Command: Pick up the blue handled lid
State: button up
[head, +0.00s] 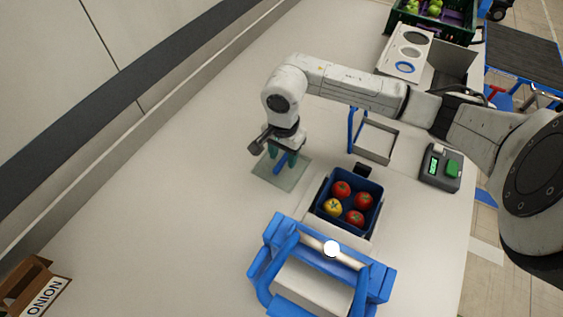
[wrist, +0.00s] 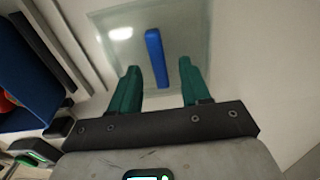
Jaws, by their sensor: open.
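The lid is a clear flat square pane (head: 295,177) with a blue bar handle (head: 281,163), lying on the white table left of the blue crate. In the wrist view the pane (wrist: 191,25) shows with its blue handle (wrist: 157,58) upright in the picture. My gripper (head: 284,160) is over the lid, pointing down. In the wrist view its green fingers (wrist: 161,86) are open, one on each side of the handle's near end, with gaps on both sides. I cannot tell how high the fingertips are above the pane.
A blue crate (head: 322,211) holds red and yellow tomatoes. A blue-framed machine (head: 268,262) stands in front of it. A grey frame with a blue handle (head: 374,157) and a device with a green display (head: 441,167) are to the right. The table left of the lid is clear.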

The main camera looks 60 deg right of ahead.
jog(key=shift+f, duration=0.25)
jog(key=shift+c, duration=0.2)
grip_shut()
